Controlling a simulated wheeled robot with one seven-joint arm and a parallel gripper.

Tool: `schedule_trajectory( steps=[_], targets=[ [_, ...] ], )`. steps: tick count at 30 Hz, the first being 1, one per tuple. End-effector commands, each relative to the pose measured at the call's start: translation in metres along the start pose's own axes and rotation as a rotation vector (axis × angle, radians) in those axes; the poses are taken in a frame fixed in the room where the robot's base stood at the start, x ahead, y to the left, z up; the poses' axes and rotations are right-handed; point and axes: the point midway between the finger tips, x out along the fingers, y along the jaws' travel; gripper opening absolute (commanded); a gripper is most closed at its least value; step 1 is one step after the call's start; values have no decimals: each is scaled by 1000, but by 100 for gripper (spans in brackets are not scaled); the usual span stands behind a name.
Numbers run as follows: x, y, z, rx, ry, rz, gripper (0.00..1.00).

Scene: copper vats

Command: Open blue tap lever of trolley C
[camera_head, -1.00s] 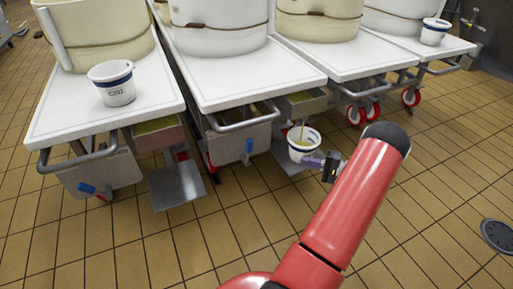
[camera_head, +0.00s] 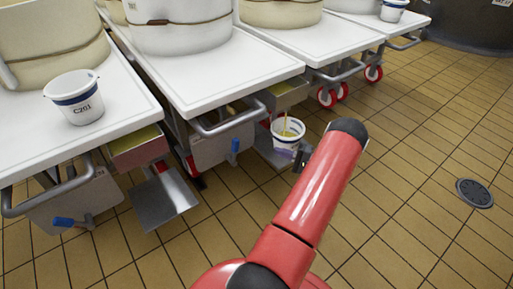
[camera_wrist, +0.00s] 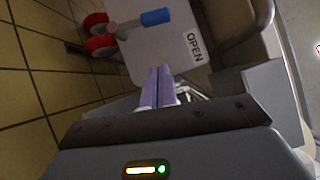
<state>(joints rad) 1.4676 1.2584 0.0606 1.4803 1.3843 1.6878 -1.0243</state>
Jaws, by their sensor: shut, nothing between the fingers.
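My gripper (camera_wrist: 157,88) is shut and empty, its purple fingers side by side. In the wrist view, a blue tap lever (camera_wrist: 156,17) lies beyond the fingertips, apart from them, on a grey panel (camera_wrist: 150,50) marked OPEN. In the head view, one blue lever (camera_head: 235,146) is under the middle trolley (camera_head: 200,75) and another blue lever (camera_head: 64,221) under the left trolley (camera_head: 100,135). My gripper is low, beside a white bucket (camera_head: 287,131), largely hidden by my red arm. No trolley letter is readable, so I cannot tell which is C.
The bucket stands on a low shelf, with a thin yellowish streak inside it. Bucket C201 (camera_head: 75,97) stands on the left trolley. Bar handles (camera_head: 230,122) stick out from the trolley fronts. Open tiled floor (camera_head: 410,150) lies to the right, with a round drain (camera_head: 474,193).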

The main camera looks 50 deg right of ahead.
Motion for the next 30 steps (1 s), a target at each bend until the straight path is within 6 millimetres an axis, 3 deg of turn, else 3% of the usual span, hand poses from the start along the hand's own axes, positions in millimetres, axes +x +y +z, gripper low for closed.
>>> schedule_trajectory(
  steps=[5,16,22,30],
  targets=[
    [26,-1,1,2,-5,0,0],
    [103,-1,3,1,-4,0,0],
    [120,-1,23,1,-2,0,0],
    [125,0,29,0,-1,0,0]
  ],
)
